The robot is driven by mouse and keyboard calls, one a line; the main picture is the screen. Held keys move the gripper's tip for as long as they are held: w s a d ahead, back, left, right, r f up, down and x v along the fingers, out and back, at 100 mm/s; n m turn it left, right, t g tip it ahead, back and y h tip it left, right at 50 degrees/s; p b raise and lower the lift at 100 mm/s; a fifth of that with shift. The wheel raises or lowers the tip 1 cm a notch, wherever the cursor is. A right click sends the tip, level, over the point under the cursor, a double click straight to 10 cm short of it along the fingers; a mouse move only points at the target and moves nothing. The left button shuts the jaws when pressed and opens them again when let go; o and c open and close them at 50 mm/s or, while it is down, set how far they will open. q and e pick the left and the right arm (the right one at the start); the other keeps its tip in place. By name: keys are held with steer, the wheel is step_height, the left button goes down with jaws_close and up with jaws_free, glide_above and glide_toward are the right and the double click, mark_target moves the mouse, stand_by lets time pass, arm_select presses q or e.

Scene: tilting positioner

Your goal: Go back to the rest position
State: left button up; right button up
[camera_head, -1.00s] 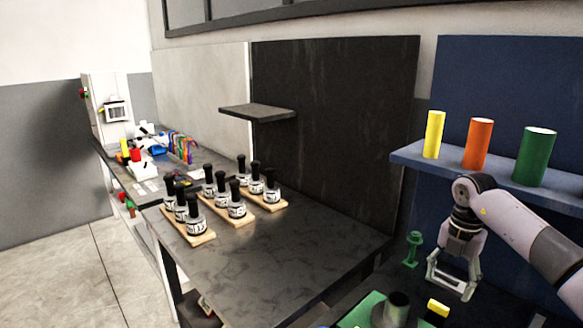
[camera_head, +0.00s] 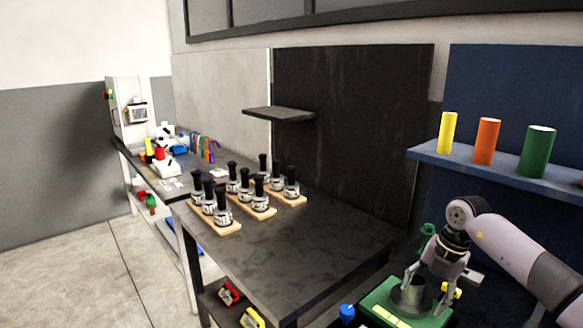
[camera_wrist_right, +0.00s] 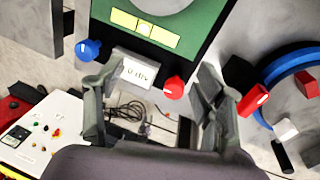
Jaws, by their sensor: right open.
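My right gripper (camera_head: 432,284) is at the lower right of the head view, fingers apart, over the tilting positioner's green plate (camera_head: 382,312). A grey cylinder (camera_head: 409,297) on the plate shows by the fingers; I cannot tell whether they touch it. In the right wrist view my open fingers (camera_wrist_right: 155,108) have nothing between them. The green plate (camera_wrist_right: 205,22) with its yellow label (camera_wrist_right: 146,27) and part of a grey round part (camera_wrist_right: 160,4) is at the top there. A blue knob (camera_wrist_right: 88,50), a red knob (camera_wrist_right: 173,88) and a labelled white box (camera_wrist_right: 138,68) are below. My left gripper is out of view.
Yellow (camera_head: 447,133), orange (camera_head: 486,141) and green (camera_head: 537,151) cylinders stand on a blue shelf (camera_head: 430,156). Several black-capped bottles (camera_head: 222,215) stand in wooden holders on the dark table (camera_head: 310,258). The table's front part is clear.

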steer(key=s+a+n+t+y, duration=0.3)
steer(key=a+y, duration=0.7)
steer(key=a, duration=1.6)
steer(key=s+a+r+m+t+y, duration=0.1)
steer(key=a+r+m+t+y, duration=0.25)
steer(key=a+r, duration=0.2)
steer(key=d+r+m+t+h, duration=0.2)
steer(key=d+m+t+h, duration=0.5)
steer(key=m+t, duration=0.5)
steer(key=s+d+f+m+g+h, duration=0.5)
steer(key=s+d+f+m+h, duration=0.2)
steer(key=d+f+m+h, duration=0.35)
steer(key=s+d+f+m+g+y, duration=0.15)
steer(key=s+f+g, duration=0.45)
steer(key=s, duration=0.7)
steer(key=s+d+f+m+g+y, duration=0.15)
steer(key=s+f+g, duration=0.35)
steer(key=s+f, duration=0.55)
steer(key=s+f+g+h, duration=0.1)
steer(key=s+f, duration=0.2)
steer(key=f, duration=2.1)
steer(key=s+d+f, duration=0.2)
steer(key=s+f, duration=0.6)
steer(key=s+d+f+g, duration=0.1)
steer(key=s+f, duration=0.8)
steer(key=shift+d+n+b, duration=0.35)
steer(key=shift+n, duration=0.05)
